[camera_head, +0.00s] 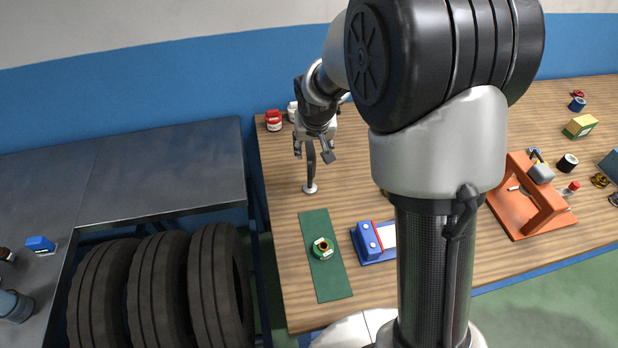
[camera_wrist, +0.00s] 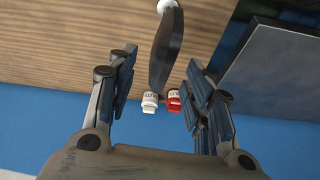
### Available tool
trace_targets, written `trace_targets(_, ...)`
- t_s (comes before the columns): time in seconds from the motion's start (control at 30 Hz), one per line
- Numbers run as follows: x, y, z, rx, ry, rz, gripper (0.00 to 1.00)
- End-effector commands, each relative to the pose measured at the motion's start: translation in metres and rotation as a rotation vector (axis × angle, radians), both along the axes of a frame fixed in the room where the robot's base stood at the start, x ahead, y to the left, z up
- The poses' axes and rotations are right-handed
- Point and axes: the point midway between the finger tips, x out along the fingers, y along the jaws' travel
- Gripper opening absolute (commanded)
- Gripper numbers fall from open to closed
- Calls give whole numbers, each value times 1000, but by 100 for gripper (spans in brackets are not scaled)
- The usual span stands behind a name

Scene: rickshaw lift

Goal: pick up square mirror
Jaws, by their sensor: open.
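The square mirror (camera_head: 311,172) stands upright on a small round white base near the left end of the wooden table. It shows as a dark, narrow panel. In the wrist view the mirror (camera_wrist: 168,45) appears as a dark narrow shape between the fingers, its white base at the top edge. My gripper (camera_head: 313,152) is open above the table, with its fingers on either side of the mirror's upper part. In the wrist view both fingers of my gripper (camera_wrist: 160,62) are spread, with gaps to the mirror. I cannot see contact.
A red container (camera_head: 273,120) and a white container (camera_head: 292,112) stand behind, near the blue wall. A grey shelf with tyres (camera_head: 220,285) is at left.

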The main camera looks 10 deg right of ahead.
Motion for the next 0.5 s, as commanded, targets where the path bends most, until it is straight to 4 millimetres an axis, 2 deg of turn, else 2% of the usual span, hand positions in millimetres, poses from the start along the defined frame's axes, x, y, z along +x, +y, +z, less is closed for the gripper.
trace_targets(0.03,4,-1,-13,-1,3,0,47)
trace_targets(0.1,8,-1,-23,0,2,0,47)
trace_targets(0.5,18,-2,-51,1,1,-1,47)
